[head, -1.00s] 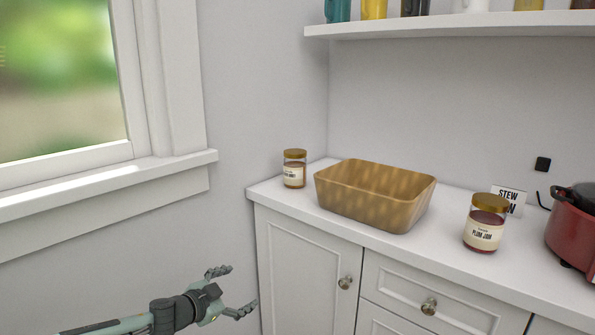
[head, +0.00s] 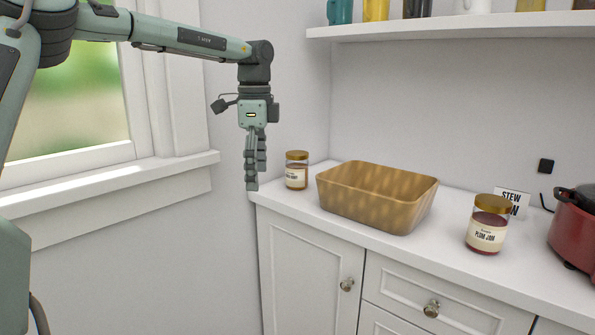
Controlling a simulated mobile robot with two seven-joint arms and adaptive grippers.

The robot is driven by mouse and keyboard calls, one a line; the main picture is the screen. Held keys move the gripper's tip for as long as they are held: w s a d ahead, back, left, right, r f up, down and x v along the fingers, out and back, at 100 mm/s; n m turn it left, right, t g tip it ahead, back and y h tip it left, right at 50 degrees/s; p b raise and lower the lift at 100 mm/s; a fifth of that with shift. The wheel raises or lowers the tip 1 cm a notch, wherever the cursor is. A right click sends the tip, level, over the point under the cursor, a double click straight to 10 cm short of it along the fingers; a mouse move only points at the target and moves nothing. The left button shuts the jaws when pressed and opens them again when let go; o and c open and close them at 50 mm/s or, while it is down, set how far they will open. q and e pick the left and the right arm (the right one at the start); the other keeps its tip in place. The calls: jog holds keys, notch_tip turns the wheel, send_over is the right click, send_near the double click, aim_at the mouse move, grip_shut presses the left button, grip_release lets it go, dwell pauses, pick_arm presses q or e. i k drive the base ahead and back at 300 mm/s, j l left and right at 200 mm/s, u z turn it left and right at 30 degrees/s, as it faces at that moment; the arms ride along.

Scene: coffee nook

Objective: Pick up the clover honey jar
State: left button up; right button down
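A small jar (head: 297,171) with a gold lid and a cream label stands upright at the left end of the white counter. Its label is too small to read fully; it holds something amber-brown. My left gripper (head: 252,182) points down just left of the jar, apart from it in the picture, near the counter's left corner. Its fingers show edge-on, so their opening is hidden, and I see nothing held. A larger jar (head: 488,226) labelled plum jam stands farther right. My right gripper is not in view.
A tan woven basket (head: 375,197) stands right of the small jar. A sign (head: 513,199) and a red cooker (head: 574,231) are at the right. A shelf (head: 450,27) hangs above. A window sill (head: 110,180) is at the left.

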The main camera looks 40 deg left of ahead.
aim_at(296, 166)
jog(key=i+j, duration=0.25)
jog(key=i, duration=0.2)
jog(key=i+j, duration=0.2)
jog(key=i, duration=0.3)
